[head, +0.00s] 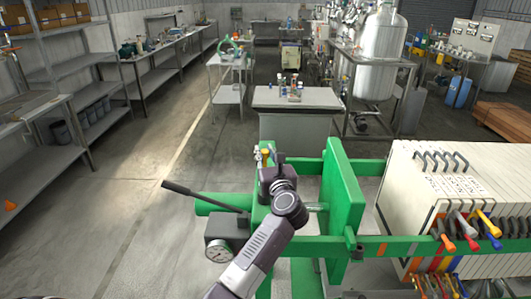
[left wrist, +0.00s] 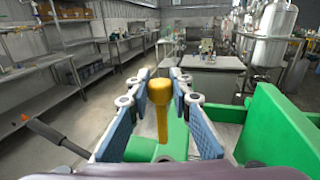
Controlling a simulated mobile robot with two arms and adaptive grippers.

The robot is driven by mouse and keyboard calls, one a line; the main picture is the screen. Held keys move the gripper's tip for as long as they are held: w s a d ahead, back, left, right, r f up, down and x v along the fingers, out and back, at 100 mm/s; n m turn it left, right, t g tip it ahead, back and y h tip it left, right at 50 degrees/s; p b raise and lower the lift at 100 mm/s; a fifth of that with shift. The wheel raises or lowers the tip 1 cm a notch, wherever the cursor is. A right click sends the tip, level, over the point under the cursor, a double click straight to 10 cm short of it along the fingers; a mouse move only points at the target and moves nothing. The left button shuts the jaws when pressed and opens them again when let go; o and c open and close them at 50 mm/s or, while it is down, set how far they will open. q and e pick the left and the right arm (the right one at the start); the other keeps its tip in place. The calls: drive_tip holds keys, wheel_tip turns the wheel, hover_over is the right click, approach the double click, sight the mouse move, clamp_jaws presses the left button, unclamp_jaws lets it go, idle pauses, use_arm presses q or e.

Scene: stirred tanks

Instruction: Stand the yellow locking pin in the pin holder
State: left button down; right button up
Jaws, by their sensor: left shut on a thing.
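The yellow locking pin (left wrist: 160,105) stands upright between the blue-padded fingers of my left gripper (left wrist: 161,85) in the left wrist view. Its rounded, wider head is at the top and its thinner shank points down. In the head view my left gripper (head: 266,160) is over the near end of the green press frame (head: 343,190), and a small yellow part of the pin (head: 265,152) shows at the fingers. The pin's lower tip is over or near the green frame; I cannot tell if it touches. I cannot make out the pin holder. My right gripper is out of view.
A pressure gauge (head: 218,251) and a dark lever (head: 205,195) are left of my arm. White filter plates (head: 450,190) with coloured handles stand on the right. A grey bench (head: 300,98) with small bottles is beyond the frame. The floor on the left is clear.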

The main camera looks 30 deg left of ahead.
sight(265, 162)
use_arm(q)
drive_tip(key=shift+a+r, duration=0.1)
drive_tip(key=shift+a, duration=0.2)
drive_tip(key=shift+w+d+f, duration=0.15)
drive_tip(key=shift+d+f, duration=0.05)
drive_tip(key=shift+d, duration=0.15)
drive_tip(key=shift+f+b, duration=0.3)
drive_tip(key=shift+b, duration=0.1)
drive_tip(key=shift+a+f+b, duration=0.2)
drive_tip(key=shift+f+b, duration=0.2)
drive_tip(key=shift+f, duration=0.15)
drive_tip(key=shift+d+f+b, duration=0.1)
drive_tip(key=shift+f+b, duration=0.4)
drive_tip(key=shift+f, duration=0.15)
drive_tip(key=shift+f+b, duration=0.4)
drive_tip(key=shift+f, duration=0.1)
drive_tip(key=shift+f+b, duration=0.7)
drive_tip(key=shift+f, duration=0.15)
drive_tip(key=shift+f+b, duration=1.35)
drive_tip(key=shift+f, duration=0.15)
drive_tip(key=shift+f+b, duration=0.4)
drive_tip(key=shift+f, duration=0.05)
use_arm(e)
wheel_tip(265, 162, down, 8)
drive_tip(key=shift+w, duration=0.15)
